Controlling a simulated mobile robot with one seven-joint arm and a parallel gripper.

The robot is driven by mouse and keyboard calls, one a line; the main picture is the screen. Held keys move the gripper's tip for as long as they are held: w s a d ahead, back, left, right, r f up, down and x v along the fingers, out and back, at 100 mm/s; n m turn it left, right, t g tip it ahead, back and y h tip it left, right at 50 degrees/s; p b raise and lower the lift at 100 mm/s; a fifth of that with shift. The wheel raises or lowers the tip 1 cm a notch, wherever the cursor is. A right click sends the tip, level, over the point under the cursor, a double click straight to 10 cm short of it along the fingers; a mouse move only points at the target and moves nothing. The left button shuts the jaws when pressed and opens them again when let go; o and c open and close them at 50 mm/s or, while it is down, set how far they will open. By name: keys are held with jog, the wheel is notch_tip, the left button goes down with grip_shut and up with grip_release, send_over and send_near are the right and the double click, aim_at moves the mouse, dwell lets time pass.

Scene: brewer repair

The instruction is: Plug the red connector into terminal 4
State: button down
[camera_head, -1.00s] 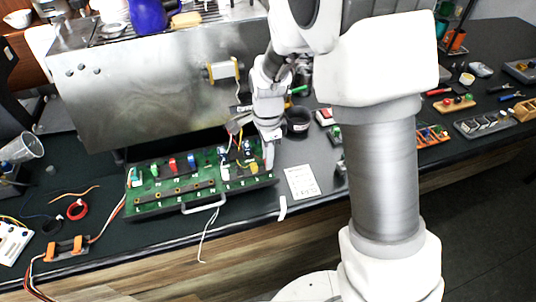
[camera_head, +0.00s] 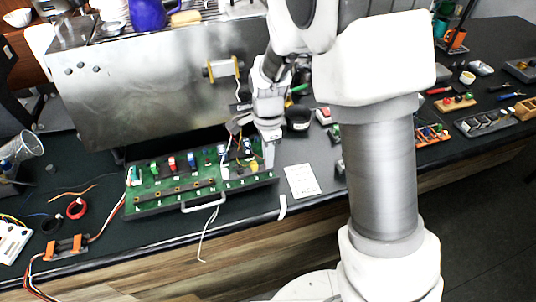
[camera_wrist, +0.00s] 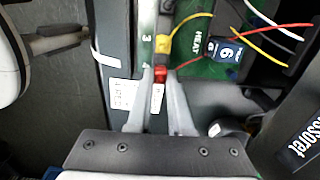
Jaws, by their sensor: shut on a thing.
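The red connector (camera_wrist: 160,74) sits between my fingertips in the wrist view, with a red wire running off to the right. My gripper (camera_wrist: 161,80) is shut on it; it also shows over the right end of the board in the head view (camera_head: 268,163). The connector is at the board's terminal strip, beside the mark 4. I cannot tell whether it is seated in terminal 4 or just above it. A yellow connector (camera_wrist: 162,44) sits beside the mark 3. The green board (camera_head: 150,203) lies in front of the steel machine.
The steel machine (camera_head: 140,100) stands behind the board. A printed white card (camera_head: 301,181) lies right of the board, with clear counter around it.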

jog(key=c, duration=0.8)
grip_release()
jog(key=shift+o, duration=0.2)
notch_tip(320, 180, up, 17)
jog(key=shift+r, duration=0.2)
